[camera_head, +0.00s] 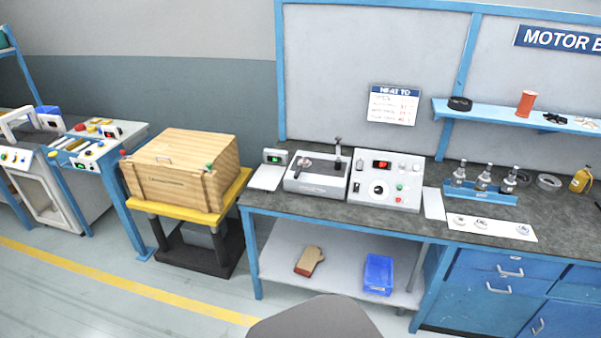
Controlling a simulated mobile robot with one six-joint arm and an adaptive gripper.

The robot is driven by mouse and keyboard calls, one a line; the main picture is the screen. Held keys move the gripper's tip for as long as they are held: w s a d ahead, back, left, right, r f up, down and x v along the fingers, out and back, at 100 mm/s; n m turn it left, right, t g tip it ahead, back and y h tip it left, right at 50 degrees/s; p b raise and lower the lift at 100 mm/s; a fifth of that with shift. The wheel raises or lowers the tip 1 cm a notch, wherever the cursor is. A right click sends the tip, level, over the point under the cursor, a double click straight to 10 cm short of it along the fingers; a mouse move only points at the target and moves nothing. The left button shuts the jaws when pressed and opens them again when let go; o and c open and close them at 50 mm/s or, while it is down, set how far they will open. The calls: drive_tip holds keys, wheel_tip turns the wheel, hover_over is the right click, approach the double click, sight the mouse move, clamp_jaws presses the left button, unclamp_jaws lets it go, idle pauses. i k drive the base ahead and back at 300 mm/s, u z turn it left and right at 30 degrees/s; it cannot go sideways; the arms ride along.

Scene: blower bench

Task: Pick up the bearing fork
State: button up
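I cannot pick out the bearing fork for certain at this size. A grey open-topped unit (318,186) on the bench holds a small dark object (304,164) at its left and an upright dark post (338,154) at its right rear. Several small fittings (482,178) stand in a blue rack (479,195) farther right. Several small round parts lie on a white strip (492,229) in front of that rack. My gripper is not in view. A grey rounded shape at the bottom middle may be part of my own body.
The dark-topped bench (415,228) fills the right side. A control box (386,190) stands beside the grey unit. A wooden crate (180,177) sits on a yellow-topped stand at left. A glove (309,261) and blue bin (379,274) lie on the lower shelf. Floor is clear at lower left.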

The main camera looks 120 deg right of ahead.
sight(299, 167)
drive_tip(key=z, duration=0.75)
drive_tip(key=i, duration=0.1)
drive_tip(key=z, duration=2.65)
drive_tip(key=i, duration=1)
drive_tip(key=u, duration=0.05)
